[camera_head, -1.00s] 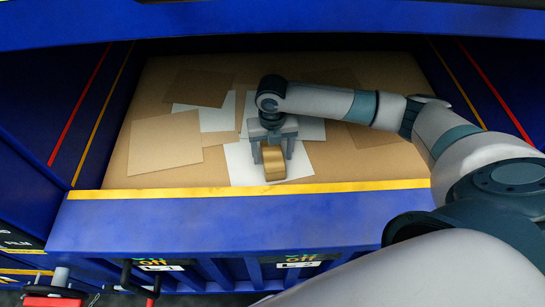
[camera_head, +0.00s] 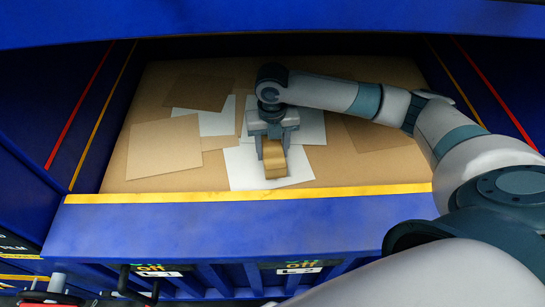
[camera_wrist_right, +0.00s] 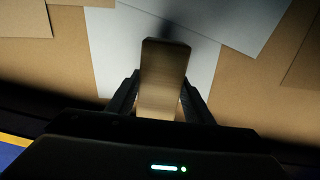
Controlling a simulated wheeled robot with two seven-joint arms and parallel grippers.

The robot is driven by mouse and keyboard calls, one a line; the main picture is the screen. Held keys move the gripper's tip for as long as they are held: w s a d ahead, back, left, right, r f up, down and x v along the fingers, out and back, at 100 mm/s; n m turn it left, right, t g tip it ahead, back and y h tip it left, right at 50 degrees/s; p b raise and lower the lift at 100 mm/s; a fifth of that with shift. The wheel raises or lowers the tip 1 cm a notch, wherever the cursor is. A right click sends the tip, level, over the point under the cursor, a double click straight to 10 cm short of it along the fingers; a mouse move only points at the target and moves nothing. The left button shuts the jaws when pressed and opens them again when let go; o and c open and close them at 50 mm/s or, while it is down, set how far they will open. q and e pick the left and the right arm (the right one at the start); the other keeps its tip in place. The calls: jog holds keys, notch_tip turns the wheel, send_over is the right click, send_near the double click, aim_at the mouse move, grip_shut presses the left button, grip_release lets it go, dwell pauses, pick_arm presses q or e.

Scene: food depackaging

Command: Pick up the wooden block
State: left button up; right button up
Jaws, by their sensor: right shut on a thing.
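The wooden block (camera_head: 273,160) is a small tan-brown piece over a white sheet near the front of the work surface. My right gripper (camera_head: 273,150) is shut on it, with a finger on each side. In the right wrist view the block (camera_wrist_right: 164,75) sticks out from between the two fingers of the right gripper (camera_wrist_right: 158,100). I cannot tell whether the block still touches the sheet under it. My left gripper is not in view.
The brown work surface (camera_head: 125,175) holds several flat white and brown sheets, such as the brown sheet at left (camera_head: 165,148). A yellow strip (camera_head: 150,196) marks its front edge. Blue walls (camera_head: 50,90) stand on both sides.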

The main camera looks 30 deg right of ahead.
aim_at(272, 148)
jog(key=shift+r+b, duration=0.65)
jog(key=shift+r, duration=2.45)
